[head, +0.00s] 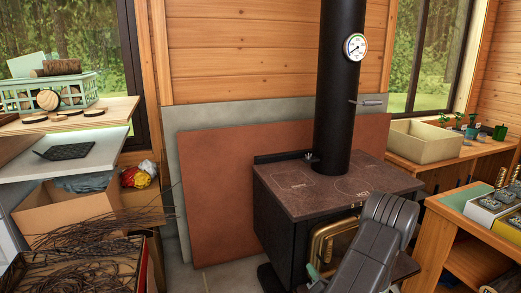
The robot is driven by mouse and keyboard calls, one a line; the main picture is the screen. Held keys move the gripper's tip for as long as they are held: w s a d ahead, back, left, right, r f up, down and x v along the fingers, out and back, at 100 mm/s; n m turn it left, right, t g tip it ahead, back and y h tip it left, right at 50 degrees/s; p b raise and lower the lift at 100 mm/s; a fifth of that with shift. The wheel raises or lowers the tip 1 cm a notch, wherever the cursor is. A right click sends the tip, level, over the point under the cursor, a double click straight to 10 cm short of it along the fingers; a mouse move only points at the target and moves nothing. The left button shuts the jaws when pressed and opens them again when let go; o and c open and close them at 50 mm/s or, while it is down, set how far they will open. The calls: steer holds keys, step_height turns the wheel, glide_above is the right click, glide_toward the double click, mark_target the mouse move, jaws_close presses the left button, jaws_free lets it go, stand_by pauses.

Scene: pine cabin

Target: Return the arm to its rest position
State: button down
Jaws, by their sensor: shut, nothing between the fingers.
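My arm (378,232) rises from the bottom edge of the head view, right of centre, as a dark grey folded link. It stands in front of the black wood stove (283,222) and hides part of its brass-framed door (322,243). I cannot make out my gripper; the arm runs out of the picture at the bottom. A small pale green-tipped part low beside the arm is too small to identify.
The stove's flue pipe (340,95) carries a gauge (355,46) and a handle. A wooden bench (447,228) stands close right of the arm. Left are a shelf with a teal basket (20,97), a cardboard box (70,213) and twigs (85,240). Some floor (222,277) shows left of the stove.

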step_height(320, 180, down, 6)
steer(key=n+b, duration=0.6)
steer(key=n, duration=0.3)
steer(key=shift+a+y, duration=0.15)
steer(key=shift+y, duration=0.25)
